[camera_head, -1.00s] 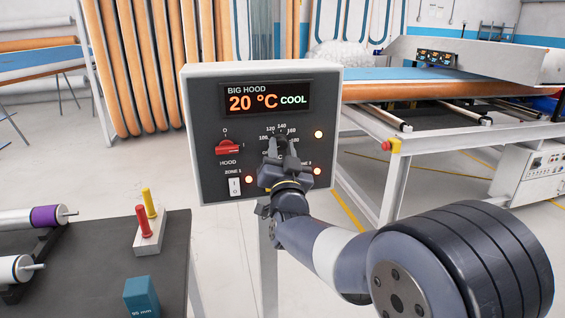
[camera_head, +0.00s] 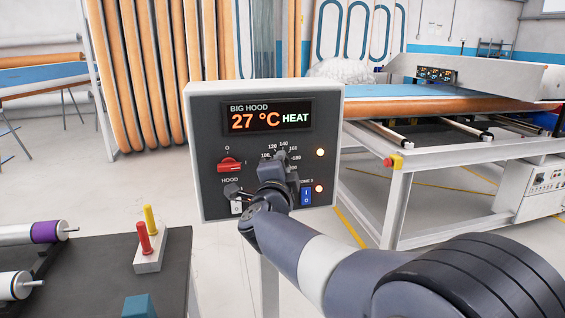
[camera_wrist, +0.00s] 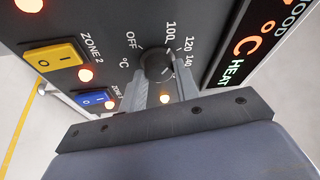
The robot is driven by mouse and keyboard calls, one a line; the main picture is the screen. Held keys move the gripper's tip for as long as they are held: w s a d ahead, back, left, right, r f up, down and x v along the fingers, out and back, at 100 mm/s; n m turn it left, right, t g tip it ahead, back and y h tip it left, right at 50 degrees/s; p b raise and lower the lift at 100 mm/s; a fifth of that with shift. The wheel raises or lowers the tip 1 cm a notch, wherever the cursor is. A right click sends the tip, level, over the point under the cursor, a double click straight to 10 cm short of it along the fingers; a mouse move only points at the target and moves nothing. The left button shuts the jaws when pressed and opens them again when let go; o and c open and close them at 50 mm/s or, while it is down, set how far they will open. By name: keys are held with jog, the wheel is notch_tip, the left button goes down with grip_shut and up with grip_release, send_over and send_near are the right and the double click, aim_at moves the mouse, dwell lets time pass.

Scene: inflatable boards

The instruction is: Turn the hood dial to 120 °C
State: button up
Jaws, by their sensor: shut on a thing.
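The BIG HOOD control box (camera_head: 210,120) stands in the middle of the head view. Its display (camera_head: 268,119) reads 27 °C HEAT. The black hood dial (camera_wrist: 158,66) shows in the wrist view, with OFF, 100, 120 and 140 marked around it. My gripper (camera_wrist: 161,82) is shut on the dial, one finger on each side. In the head view my gripper (camera_head: 271,168) covers the dial and part of its scale. I cannot tell exactly which mark the dial's pointer is on.
The yellow ZONE 2 switch (camera_wrist: 55,55) shows in the wrist view. A dark table (camera_head: 105,262) with rollers stands at the lower left.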

jog(key=m+p, duration=0.1)
jog(key=m, duration=0.1)
jog(key=m+g+p, duration=0.1)
jog(key=m, duration=0.1)
jog(key=shift+r+g+p, duration=0.2)
jog(key=shift+g+p, duration=0.1)
jog(key=shift+p, duration=0.05)
jog(key=shift+m, duration=0.3)
jog(key=o, duration=1)
jog(key=s, duration=0.7)
jog(key=s+a, duration=0.1)
jog(key=s, duration=0.2)
jog(key=shift+s+a+r, duration=0.1)
jog(key=shift+s+r, duration=0.2)
jog(key=shift+s, duration=0.05)
jog(key=shift+w, duration=0.1)
